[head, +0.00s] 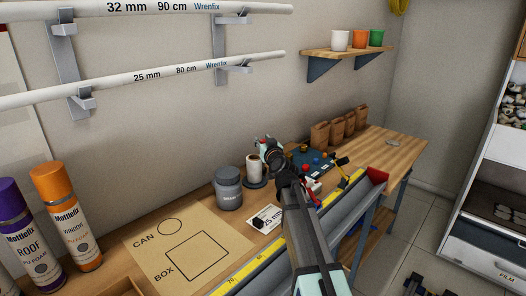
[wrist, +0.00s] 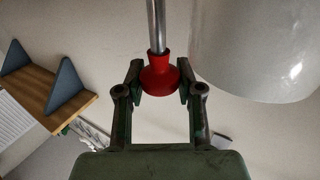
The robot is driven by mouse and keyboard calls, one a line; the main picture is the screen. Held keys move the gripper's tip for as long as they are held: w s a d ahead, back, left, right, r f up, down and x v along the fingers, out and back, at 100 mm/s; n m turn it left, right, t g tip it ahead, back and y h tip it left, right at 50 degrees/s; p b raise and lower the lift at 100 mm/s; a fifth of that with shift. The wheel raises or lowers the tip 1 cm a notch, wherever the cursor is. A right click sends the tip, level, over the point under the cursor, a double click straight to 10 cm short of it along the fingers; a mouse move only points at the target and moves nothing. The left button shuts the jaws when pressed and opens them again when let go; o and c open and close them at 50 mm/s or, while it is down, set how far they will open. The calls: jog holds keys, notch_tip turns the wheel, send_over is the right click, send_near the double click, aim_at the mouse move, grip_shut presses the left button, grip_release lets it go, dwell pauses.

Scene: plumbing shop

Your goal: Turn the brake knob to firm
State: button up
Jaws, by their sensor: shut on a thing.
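The brake knob (wrist: 159,76) is red and flared, on the end of a metal rod (wrist: 157,25) in the wrist view. My gripper (wrist: 159,80) is shut on the knob, with one finger on each side. A white cylinder (wrist: 255,45) stands beside the rod, apart from the fingers. In the head view my gripper (head: 266,146) is just above and right of a white roll (head: 254,168) on a dark base. My wrist hides most of the knob there. No firm marking or pointer is readable.
A grey can (head: 228,188) stands left of the roll. A card (head: 265,218) and a yellow ruler edge (head: 245,269) are in front. Several brown bags (head: 320,135) stand at the back right. White pipes (head: 150,78) hang on the wall, above left.

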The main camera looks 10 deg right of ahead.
jog(key=shift+w+f+y+b, duration=0.15)
jog(key=shift+y+b, duration=0.15)
jog(key=shift+b, duration=0.8)
jog(key=shift+r+n+b, duration=0.2)
jog(key=shift+n+b, duration=0.1)
jog(key=shift+b, duration=0.6)
jog(key=shift+s, duration=0.2)
jog(key=o, duration=1.1)
jog(key=shift+o, duration=0.2)
jog(key=shift+f, duration=0.1)
jog(key=shift+s, duration=0.1)
jog(key=s+d, duration=0.1)
jog(key=s, duration=0.6)
jog(key=shift+s+d, duration=0.15)
